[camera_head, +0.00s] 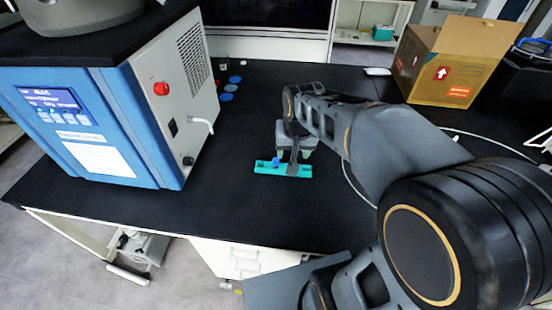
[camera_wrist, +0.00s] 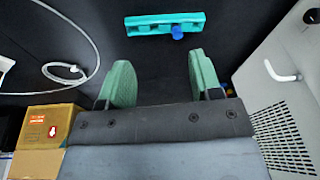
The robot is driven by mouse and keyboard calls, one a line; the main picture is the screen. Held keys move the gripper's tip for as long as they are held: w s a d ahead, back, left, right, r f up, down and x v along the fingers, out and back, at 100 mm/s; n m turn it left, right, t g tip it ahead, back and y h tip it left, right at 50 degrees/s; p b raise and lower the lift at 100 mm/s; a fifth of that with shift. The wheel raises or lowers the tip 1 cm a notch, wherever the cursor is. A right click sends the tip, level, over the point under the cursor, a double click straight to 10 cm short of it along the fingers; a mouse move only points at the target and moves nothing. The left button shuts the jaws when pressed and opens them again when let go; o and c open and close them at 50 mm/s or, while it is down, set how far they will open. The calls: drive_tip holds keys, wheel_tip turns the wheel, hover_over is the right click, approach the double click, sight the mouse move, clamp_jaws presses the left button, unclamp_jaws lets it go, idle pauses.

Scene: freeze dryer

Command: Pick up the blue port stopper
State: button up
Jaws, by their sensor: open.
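The blue port stopper (camera_head: 275,162) sits in a teal holder (camera_head: 264,168) on the black bench, left of the holder's middle in the head view. In the wrist view the stopper (camera_wrist: 177,32) shows as a small blue knob on the edge of the teal holder (camera_wrist: 150,24). My gripper (camera_wrist: 160,75) is open and empty, its two green fingers apart. The holder lies beyond the fingertips, with the stopper nearer the right finger in that view. In the head view my gripper (camera_head: 295,155) is at the holder and partly covers it. Whether it touches the holder cannot be told.
The blue and white freeze dryer (camera_head: 110,120) stands at left, with a white side handle (camera_head: 203,123). Several blue discs (camera_head: 228,90) lie behind it. A cardboard box (camera_head: 440,65) stands at back right, with a white cable (camera_head: 350,185) on the bench.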

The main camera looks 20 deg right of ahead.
drive_tip(key=w+f+m+g+p, duration=0.1)
drive_tip(key=w+f+m+p, duration=0.1)
drive_tip(key=w, duration=0.7)
drive_tip(key=m+g+p, duration=0.1)
drive_tip(key=m+p, duration=0.1)
drive_tip(key=p, duration=0.1)
hover_over(276, 160)
wheel_tip(276, 160, down, 13)
drive_tip(key=shift+s+f, duration=0.1)
drive_tip(key=shift+a+f+p, duration=0.1)
drive_tip(key=shift+f+p, duration=0.95)
drive_tip(key=shift+f, duration=2.2)
clamp_jaws()
